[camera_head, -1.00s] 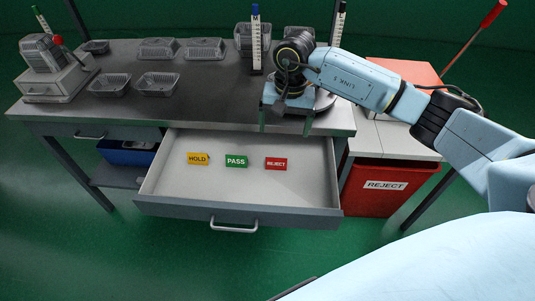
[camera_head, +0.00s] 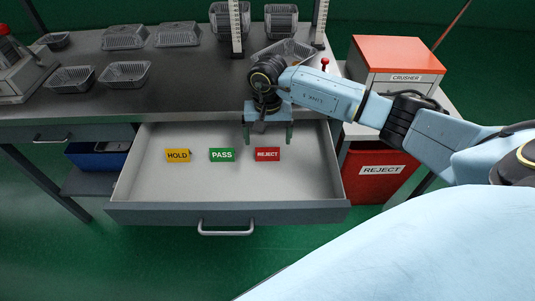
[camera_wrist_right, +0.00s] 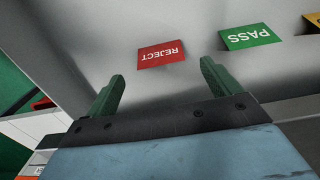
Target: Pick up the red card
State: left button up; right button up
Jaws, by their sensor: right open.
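The red card (camera_head: 267,154), marked REJECT, lies in the open drawer (camera_head: 230,188), at the right of a row of three cards. It also shows in the right wrist view (camera_wrist_right: 161,54), ahead of and between the fingertips. My right gripper (camera_head: 267,142) is above the drawer, just behind the red card in the head view. Its green fingers are apart with nothing between them, and they also show in the right wrist view (camera_wrist_right: 163,77). My left gripper is not in view.
A green PASS card (camera_head: 222,155) and a yellow HOLD card (camera_head: 178,155) lie left of the red card. Clear trays (camera_head: 125,74) stand on the worktop (camera_head: 190,92). A red REJECT bin (camera_head: 372,188) and a crusher box (camera_head: 392,66) stand to the right. The drawer's right part is bare.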

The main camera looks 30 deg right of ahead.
aim_at(268, 148)
notch_tip(268, 148, down, 4)
jog(key=shift+f+b, duration=0.2)
jog(key=shift+b, duration=0.25)
jog(key=shift+w+f, duration=0.1)
jog(key=shift+f, duration=0.4)
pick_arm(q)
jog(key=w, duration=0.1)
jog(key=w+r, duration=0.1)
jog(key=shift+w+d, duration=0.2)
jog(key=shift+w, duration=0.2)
pick_arm(e)
jog(key=c, duration=1)
